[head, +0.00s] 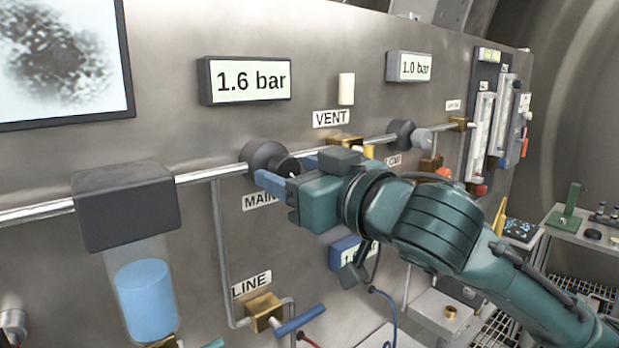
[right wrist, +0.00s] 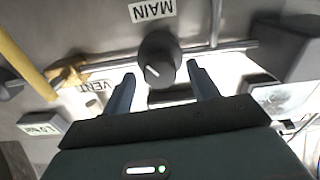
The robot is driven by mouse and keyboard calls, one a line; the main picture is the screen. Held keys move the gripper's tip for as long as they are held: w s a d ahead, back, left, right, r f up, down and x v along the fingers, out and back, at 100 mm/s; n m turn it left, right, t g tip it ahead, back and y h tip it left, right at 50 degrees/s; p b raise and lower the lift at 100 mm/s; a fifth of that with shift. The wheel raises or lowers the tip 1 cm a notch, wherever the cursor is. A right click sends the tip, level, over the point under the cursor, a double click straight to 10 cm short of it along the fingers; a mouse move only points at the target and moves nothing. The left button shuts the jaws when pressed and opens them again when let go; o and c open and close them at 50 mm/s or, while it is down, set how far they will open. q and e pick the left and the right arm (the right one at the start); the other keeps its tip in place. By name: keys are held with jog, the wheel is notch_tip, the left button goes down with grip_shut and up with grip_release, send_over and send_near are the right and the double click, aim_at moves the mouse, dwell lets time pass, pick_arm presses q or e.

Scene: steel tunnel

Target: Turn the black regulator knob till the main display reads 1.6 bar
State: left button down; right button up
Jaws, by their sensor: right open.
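The black regulator knob (head: 268,157) sits on the pipe above the MAIN label (head: 260,200). In the right wrist view the knob (right wrist: 157,60) shows a white pointer line on its face. The main display (head: 248,81) reads 1.6 bar. My right gripper (head: 284,172) is open, its blue fingers at the knob's front. In the right wrist view my right gripper (right wrist: 160,74) has one finger on each side of the knob, with gaps showing; I cannot tell whether either finger touches it. My left gripper is not in view.
A second display (head: 415,67) reads 1.0 bar. A filter bowl with blue liquid (head: 145,290) hangs at the left. The VENT label (head: 331,118) and a brass fitting are close above my gripper. A LINE valve with a blue handle (head: 300,320) is below.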

jog(key=shift+s+d, duration=0.25)
jog(key=shift+s, duration=0.05)
pick_arm(q)
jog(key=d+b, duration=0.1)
jog(key=b, duration=0.2)
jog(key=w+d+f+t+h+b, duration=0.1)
jog(key=b, duration=0.2)
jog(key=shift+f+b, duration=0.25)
jog(key=shift+b, duration=0.1)
pick_arm(e)
jog(key=v, duration=1.2)
jog(key=shift+s, duration=0.1)
